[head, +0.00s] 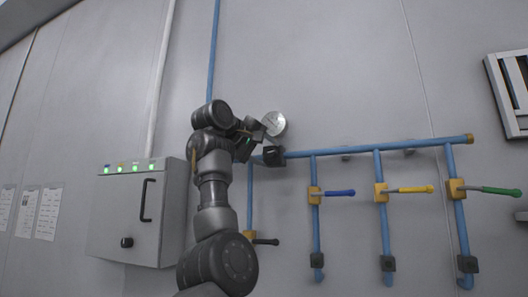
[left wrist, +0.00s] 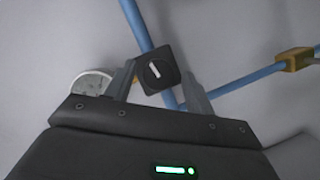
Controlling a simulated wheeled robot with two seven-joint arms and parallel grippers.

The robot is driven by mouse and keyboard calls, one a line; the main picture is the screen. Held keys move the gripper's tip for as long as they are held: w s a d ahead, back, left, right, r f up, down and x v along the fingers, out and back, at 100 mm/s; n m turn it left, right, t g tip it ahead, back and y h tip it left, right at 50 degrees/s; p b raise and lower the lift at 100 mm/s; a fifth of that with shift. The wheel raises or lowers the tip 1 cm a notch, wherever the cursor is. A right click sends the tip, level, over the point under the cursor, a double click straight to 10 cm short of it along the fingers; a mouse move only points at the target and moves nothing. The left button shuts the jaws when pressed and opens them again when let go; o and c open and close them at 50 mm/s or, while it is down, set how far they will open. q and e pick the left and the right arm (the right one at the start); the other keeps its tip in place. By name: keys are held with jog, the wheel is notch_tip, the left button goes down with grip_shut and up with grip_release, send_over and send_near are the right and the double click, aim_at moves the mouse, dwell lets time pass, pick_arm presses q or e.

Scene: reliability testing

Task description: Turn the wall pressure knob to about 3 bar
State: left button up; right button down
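The pressure knob (head: 274,156) is a dark square block on the blue pipe, just below the round gauge (head: 274,124). In the left wrist view the knob (left wrist: 157,74) shows a white pointer mark on its black face, and the gauge (left wrist: 92,82) is partly hidden behind a finger. My left gripper (head: 254,143) is at the wall just left of the knob. In the left wrist view its two fingers (left wrist: 161,80) are apart, with the knob seen between them; contact cannot be told. The gauge reading is too small to read. My right gripper is not in view.
Blue pipes (head: 370,149) run right of the knob, with blue (head: 340,193), yellow (head: 415,189) and green (head: 500,191) valve handles. A grey cabinet (head: 130,215) with green lights stands left of my arm. A vent (head: 510,90) is at the far right.

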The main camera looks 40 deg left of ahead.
pick_arm(q)
jog(key=shift+s+r, duration=0.1)
jog(key=shift+s+b, duration=0.4)
jog(key=shift+s, duration=0.15)
jog(key=b+v, duration=0.3)
jog(key=v, duration=0.6)
jog(key=shift+s, duration=0.35)
